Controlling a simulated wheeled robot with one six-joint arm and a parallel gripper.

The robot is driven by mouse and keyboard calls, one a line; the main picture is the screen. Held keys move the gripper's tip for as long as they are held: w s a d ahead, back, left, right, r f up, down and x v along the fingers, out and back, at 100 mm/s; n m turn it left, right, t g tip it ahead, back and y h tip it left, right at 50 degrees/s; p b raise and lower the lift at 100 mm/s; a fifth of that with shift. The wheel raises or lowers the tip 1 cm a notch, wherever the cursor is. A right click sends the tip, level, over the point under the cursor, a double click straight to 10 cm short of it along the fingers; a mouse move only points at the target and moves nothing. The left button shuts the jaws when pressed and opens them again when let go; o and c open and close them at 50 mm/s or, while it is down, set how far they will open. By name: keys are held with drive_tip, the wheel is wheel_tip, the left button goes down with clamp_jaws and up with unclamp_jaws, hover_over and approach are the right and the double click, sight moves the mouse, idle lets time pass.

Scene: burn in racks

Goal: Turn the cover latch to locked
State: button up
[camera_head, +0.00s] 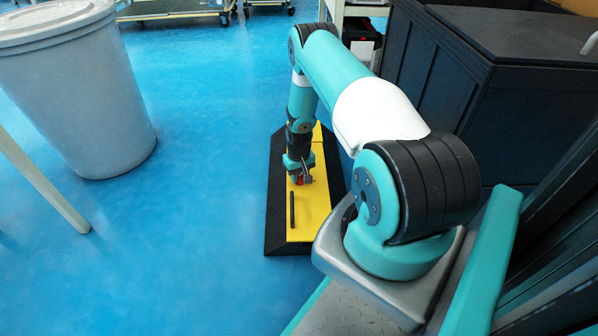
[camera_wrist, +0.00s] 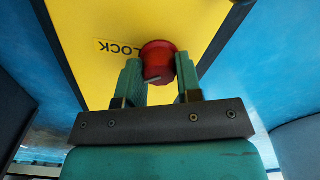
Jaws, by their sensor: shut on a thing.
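The cover latch is a red round knob (camera_wrist: 158,62) with a grey pointer line on its side. It sits on a yellow cover (camera_wrist: 110,25), beside a label (camera_wrist: 120,48) on which "LOCK" can be read. My gripper (camera_wrist: 160,75) has one green finger on each side of the knob and is shut on it. In the head view the yellow cover (camera_head: 312,208) lies low on the floor in a black surround, with a black bar handle (camera_head: 292,210) near its front. My gripper (camera_head: 299,178) points down at the cover; a bit of red shows there.
A large grey bin (camera_head: 85,95) stands on the blue floor at the left. Black crates (camera_head: 450,80) stand at the right, behind my arm. A trolley (camera_head: 180,10) is at the back. The blue floor (camera_head: 190,220) left of the cover is clear.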

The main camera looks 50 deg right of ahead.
sight(299, 176)
drive_tip(key=m+p, duration=0.1)
drive_tip(key=m, duration=0.3)
drive_tip(key=shift+s+a, duration=0.1)
drive_tip(key=shift+m+p, duration=0.6)
drive_tip(key=shift+m, duration=1.1)
drive_tip(key=o, duration=0.9)
drive_tip(key=shift+o, duration=0.2)
wheel_tip(299, 176, up, 17)
drive_tip(key=p, duration=0.8)
drive_tip(key=shift+r, duration=0.2)
